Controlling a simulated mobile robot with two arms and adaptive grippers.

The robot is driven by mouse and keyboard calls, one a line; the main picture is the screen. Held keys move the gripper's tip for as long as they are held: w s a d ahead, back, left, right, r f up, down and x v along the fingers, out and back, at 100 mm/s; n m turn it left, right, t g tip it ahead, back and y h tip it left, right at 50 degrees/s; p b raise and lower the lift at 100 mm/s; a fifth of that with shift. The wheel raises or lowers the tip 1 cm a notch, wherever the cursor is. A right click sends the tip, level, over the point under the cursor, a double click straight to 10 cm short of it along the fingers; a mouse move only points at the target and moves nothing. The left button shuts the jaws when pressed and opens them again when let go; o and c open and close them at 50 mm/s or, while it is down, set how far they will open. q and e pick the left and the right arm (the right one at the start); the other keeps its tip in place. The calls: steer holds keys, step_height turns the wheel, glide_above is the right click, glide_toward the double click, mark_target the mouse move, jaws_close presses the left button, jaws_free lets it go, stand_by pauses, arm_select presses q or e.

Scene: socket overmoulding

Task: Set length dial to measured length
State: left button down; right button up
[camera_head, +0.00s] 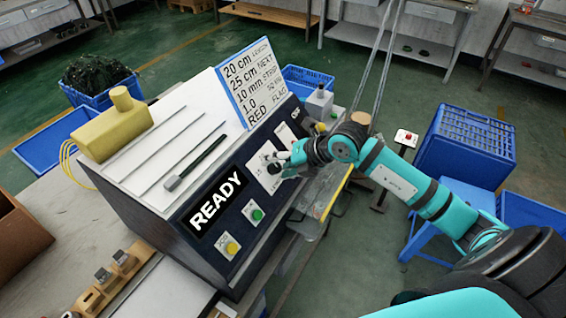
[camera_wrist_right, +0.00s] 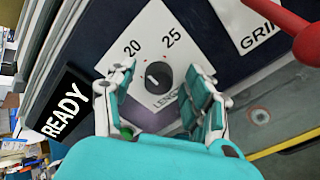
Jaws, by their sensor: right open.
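The length dial (camera_wrist_right: 157,76) is a dark round knob on a white plate in the right wrist view, with 20 at its upper left and 25 at its upper right. Its white mark is short and I cannot tell exactly which number it points to. My right gripper (camera_wrist_right: 161,92) is open, with one finger on each side of the dial; contact is not clear. In the head view my right gripper (camera_head: 277,166) is at the panel and hides most of the dial. The instruction board (camera_head: 251,82) reads 20 cm LENGTH, 25 cm NEXT, 10 mm STRIP. My left gripper is not in view.
The READY display (camera_head: 215,200) is left of the dial, with a green button (camera_head: 257,215) and a yellow button (camera_head: 232,248) below. A yellow block (camera_head: 113,128) sits on the machine top.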

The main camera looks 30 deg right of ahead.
steer(key=v, duration=1.2)
